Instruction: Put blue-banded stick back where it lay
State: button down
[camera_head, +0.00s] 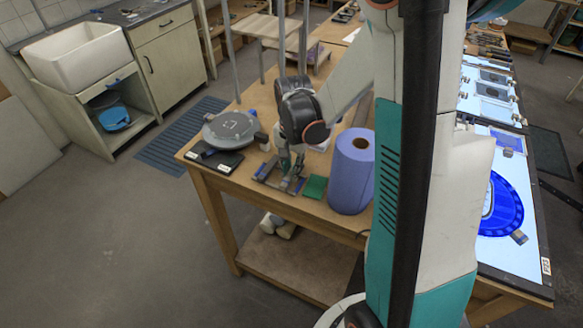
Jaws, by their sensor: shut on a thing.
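My gripper (287,170) points down over the near part of the wooden bench, left of the blue paper roll. It is shut on a thin stick (297,184), low over or at a small rack (268,178). The stick shows only as a small dark and bluish shape, so its blue band is hard to make out. I cannot tell whether the stick touches the rack or the bench top. My wrist and arm hide part of the bench behind the gripper.
The blue paper roll (352,171) stands close right of the gripper. A green pad (314,187) lies between them. A round grey plate (230,129) and a dark flat box (214,159) are to the left. A lit panel (530,254) with blue glass is at right, beyond my arm.

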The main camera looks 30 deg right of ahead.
jog(key=shift+f+b, duration=0.3)
dwell(0.5)
jog(key=c, duration=1.4)
grip_release()
notch_tip(320, 180, up, 12)
jog(key=s+a+n+t+b, duration=0.1)
jog(key=s+a+n+t, duration=0.1)
jog(key=s+a+n, duration=0.1)
jog(key=s+a+r+n+t+b, duration=0.1)
jog(key=s+a+n+t+b, duration=0.1)
jog(key=s+a+n, duration=0.2)
jog(key=s+a+n+t+b, duration=0.1)
jog(key=s+a+n+t, duration=0.2)
jog(key=s, duration=0.3)
jog(key=shift+s+a+r+n, duration=0.15)
jog(key=shift+s+r+n, duration=0.1)
jog(key=shift+r+n, duration=0.25)
